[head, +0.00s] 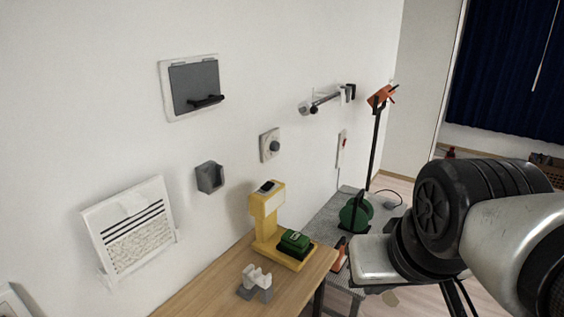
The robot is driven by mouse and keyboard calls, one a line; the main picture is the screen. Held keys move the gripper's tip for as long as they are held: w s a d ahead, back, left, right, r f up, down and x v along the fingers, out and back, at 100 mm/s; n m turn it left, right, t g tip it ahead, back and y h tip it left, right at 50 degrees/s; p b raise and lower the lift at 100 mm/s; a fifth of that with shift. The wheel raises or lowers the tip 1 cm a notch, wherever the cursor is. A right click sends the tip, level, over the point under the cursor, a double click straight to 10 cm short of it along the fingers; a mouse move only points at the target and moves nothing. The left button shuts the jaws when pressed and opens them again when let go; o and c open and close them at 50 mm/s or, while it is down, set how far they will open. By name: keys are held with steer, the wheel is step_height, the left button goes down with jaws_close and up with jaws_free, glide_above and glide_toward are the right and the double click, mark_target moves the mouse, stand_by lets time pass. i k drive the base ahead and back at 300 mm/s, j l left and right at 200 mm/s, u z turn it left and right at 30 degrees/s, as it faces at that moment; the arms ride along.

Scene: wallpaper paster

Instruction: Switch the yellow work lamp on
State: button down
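The yellow work lamp (268,228) stands upright on the wooden table near the wall in the head view. It has a pale panel (275,203) on its upper head and a small black part (267,186) on top, which may be the switch. A green and black block (294,242) sits on its foot. I cannot tell whether the lamp is lit; no clear glow shows. My arm reaches in from the right, apart from the lamp. My gripper's fingers do not show.
The wooden table (207,290) also bears a grey and white holder (255,283) in front of the lamp. An orange-headed stand (376,140) is behind.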

mark_target(269, 184)
steer(key=i+l, duration=0.65)
steer(key=i+l+u, duration=0.15)
steer(key=i+l, duration=0.55)
steer(key=l, duration=0.1)
